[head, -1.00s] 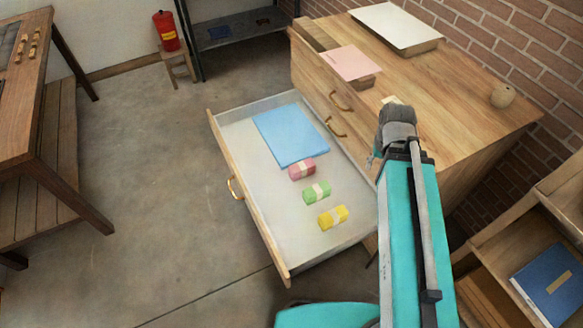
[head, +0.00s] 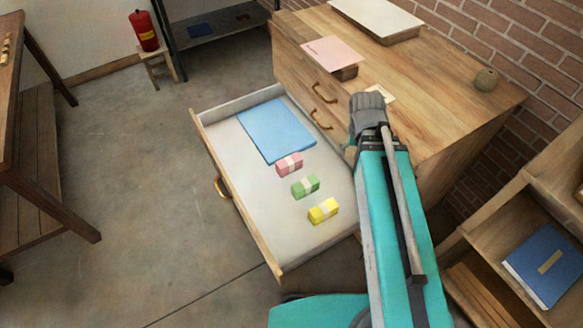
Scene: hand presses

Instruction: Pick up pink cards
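A small pink bundle of cards (head: 289,165) with a pale band lies in the open drawer (head: 240,218), just below a blue sheet. A green bundle (head: 305,187) and a yellow bundle (head: 323,211) lie in a row nearer the drawer's front right corner. My teal arm rises at the right of the drawer. Only a small grey piece that may be my gripper (head: 350,151) shows at its left edge, to the right of the pink bundle and apart from it. The fingertips are hidden behind the arm.
The blue sheet (head: 276,133) lies flat in the drawer. A pink sheet (head: 333,53), a white board (head: 377,18) and a twine ball (head: 486,79) are on the wooden cabinet (head: 440,100). A shelf with a blue folder (head: 545,262) stands right.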

